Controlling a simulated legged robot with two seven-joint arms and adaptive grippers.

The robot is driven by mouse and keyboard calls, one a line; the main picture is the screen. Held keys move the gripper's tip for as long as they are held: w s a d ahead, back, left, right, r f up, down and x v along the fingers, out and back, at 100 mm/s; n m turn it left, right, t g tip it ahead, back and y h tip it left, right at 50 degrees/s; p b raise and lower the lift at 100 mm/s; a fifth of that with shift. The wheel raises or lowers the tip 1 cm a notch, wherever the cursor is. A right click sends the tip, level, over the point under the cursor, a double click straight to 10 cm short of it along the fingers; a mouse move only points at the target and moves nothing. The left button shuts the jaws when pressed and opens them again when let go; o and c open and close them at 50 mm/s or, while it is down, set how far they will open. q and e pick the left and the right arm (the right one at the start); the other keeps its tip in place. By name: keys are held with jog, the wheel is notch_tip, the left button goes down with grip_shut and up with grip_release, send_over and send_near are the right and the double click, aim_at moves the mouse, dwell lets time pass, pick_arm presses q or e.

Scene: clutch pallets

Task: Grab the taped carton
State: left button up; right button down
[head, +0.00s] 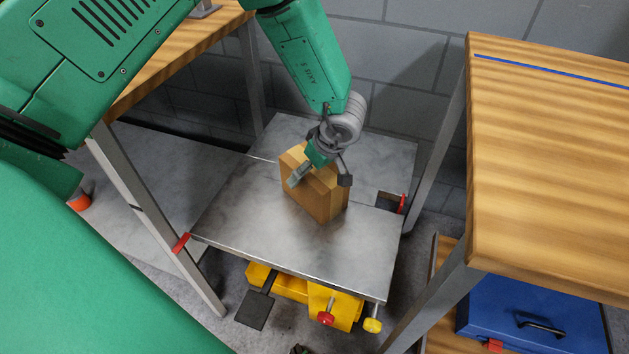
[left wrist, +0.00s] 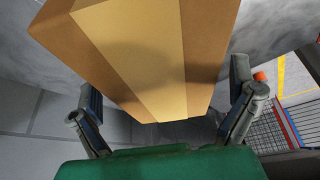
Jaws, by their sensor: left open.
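The taped carton (head: 316,195) is a brown box with a lighter tape band, standing on a grey metal platform (head: 270,215). My left gripper (head: 319,181) is over the top of the carton, with one finger on each side of it in the head view. In the left wrist view the carton (left wrist: 140,50) fills the upper middle, its tape band running toward the gripper. The open fingers (left wrist: 163,108) flank its near end, with gaps visible at both sides. Whether either finger touches the carton I cannot tell. My right gripper is not in view.
A wooden table (head: 550,150) stands at the right and another wooden table (head: 180,60) at the left, their metal legs close to the platform. A blue case (head: 530,322) lies low at the right. A grey block wall (head: 390,60) is behind. The platform's front is bare.

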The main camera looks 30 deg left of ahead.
pick_arm(q)
jog(key=shift+c, duration=0.5)
jog(key=c, duration=1.5)
